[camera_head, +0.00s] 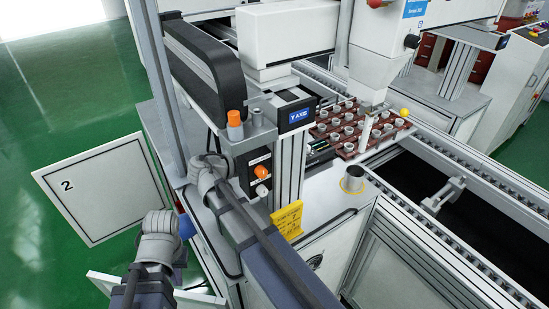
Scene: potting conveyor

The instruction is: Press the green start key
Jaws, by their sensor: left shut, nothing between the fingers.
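I cannot make out a green start key in this view. A dark control panel (250,182) on the machine's near side carries an orange round knob (261,172) and a pale knob (262,190) below it. Grey joints of my arms show left of this panel and lower left, and one arm passes in front of the machine base. My left gripper is shut and empty, but its fingertips are hard to tell from the joints. No right gripper can be made out.
An orange-topped post (235,124) rises above the panel. Green floor is open at far left.

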